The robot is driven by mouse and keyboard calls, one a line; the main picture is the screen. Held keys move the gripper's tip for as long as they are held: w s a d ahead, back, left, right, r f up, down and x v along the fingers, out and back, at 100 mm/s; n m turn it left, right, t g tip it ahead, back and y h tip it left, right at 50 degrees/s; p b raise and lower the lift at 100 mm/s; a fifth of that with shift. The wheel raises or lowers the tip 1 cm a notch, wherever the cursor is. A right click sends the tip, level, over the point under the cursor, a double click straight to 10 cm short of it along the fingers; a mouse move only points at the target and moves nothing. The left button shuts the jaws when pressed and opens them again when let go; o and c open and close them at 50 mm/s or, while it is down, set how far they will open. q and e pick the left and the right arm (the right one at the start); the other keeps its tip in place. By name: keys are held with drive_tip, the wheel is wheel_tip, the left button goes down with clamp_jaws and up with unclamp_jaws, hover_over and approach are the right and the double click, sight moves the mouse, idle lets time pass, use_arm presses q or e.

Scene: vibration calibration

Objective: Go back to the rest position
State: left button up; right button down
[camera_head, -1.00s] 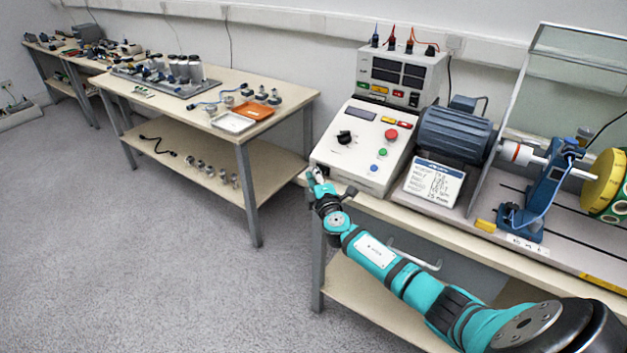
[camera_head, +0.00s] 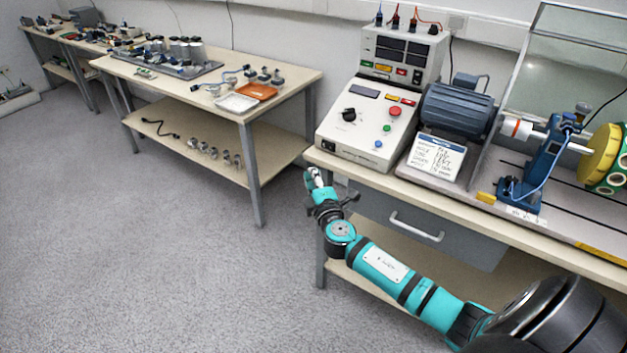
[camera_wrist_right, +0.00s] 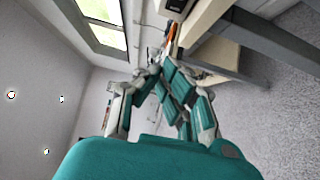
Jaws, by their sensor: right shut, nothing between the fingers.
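My right gripper (camera_head: 314,178) is at the end of my teal arm, which comes in from the lower right in the head view. It is in front of the near left corner of the machine bench (camera_head: 385,182), over the grey floor, and appears apart from the bench. In the right wrist view the teal and grey fingers of my right gripper (camera_wrist_right: 157,70) converge at their tips, with nothing held between them. My left gripper is not in either view.
On the bench stand a control box (camera_head: 357,135) with knobs and a red button, a blue motor (camera_head: 456,108) and a blue stand (camera_head: 541,165). A grey drawer (camera_head: 463,237) is under the top. A second table (camera_head: 285,85) stands left. The floor between is clear.

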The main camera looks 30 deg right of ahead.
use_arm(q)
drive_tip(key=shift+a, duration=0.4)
use_arm(e)
drive_tip(key=shift+v, duration=0.8)
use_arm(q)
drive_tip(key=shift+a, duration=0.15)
use_arm(e)
drive_tip(key=shift+a, duration=0.15)
drive_tip(key=shift+f, duration=0.1)
